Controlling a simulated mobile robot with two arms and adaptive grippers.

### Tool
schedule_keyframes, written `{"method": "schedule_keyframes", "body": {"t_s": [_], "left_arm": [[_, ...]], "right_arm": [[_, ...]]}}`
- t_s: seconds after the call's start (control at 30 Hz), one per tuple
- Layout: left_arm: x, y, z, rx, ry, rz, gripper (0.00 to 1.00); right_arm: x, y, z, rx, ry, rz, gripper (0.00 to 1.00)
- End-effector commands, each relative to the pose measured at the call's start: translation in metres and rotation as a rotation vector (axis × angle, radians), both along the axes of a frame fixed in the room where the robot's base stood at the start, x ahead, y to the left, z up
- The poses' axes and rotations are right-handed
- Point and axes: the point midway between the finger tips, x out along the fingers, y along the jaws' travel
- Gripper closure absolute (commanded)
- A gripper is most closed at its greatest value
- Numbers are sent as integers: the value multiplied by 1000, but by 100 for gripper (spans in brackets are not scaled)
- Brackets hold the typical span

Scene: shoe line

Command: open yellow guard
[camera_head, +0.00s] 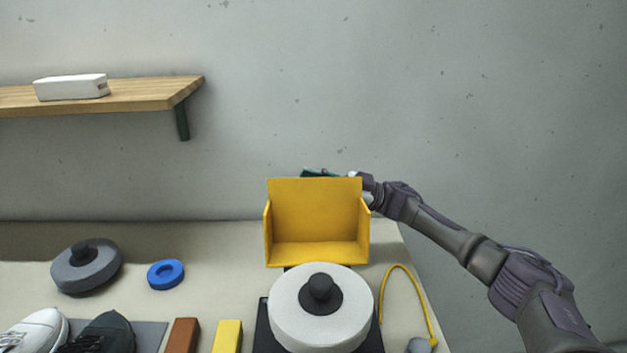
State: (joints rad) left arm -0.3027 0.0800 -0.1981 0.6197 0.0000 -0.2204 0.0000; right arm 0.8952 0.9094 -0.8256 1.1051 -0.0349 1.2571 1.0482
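The yellow guard (315,215) stands at the back of a machine with a white round wheel (300,308) and a black knob. The guard's inside faces me, with its back panel upright and its lower panel near the wheel, so the wheel is uncovered. My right arm reaches in from the right, and its gripper (322,173) is behind the guard's top edge. Only a dark green part of the gripper shows above that edge; its fingertips are hidden, and I cannot tell whether it touches the guard. My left gripper is out of view.
A white shoe (36,332), a dark shoe (104,334), a brown block (181,336) and a yellow block (228,337) are in front. A yellow cord (383,290) lies right. A wooden shelf (150,92) holds a white box (72,87).

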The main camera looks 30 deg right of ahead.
Motion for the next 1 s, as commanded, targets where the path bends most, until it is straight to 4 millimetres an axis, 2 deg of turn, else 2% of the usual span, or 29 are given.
{"method": "schedule_keyframes", "body": {"t_s": [0.03,0.13,0.17,0.5,0.8,1.0], "left_arm": [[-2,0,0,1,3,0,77],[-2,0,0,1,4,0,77],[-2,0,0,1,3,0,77],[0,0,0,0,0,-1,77],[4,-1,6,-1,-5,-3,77],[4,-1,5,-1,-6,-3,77]], "right_arm": [[0,0,0,0,0,0,81],[0,0,0,0,0,0,97],[0,0,0,1,0,0,100],[0,0,1,-1,-4,1,100],[-24,11,35,-105,-218,2,100],[-27,13,38,-117,-245,1,100]]}}
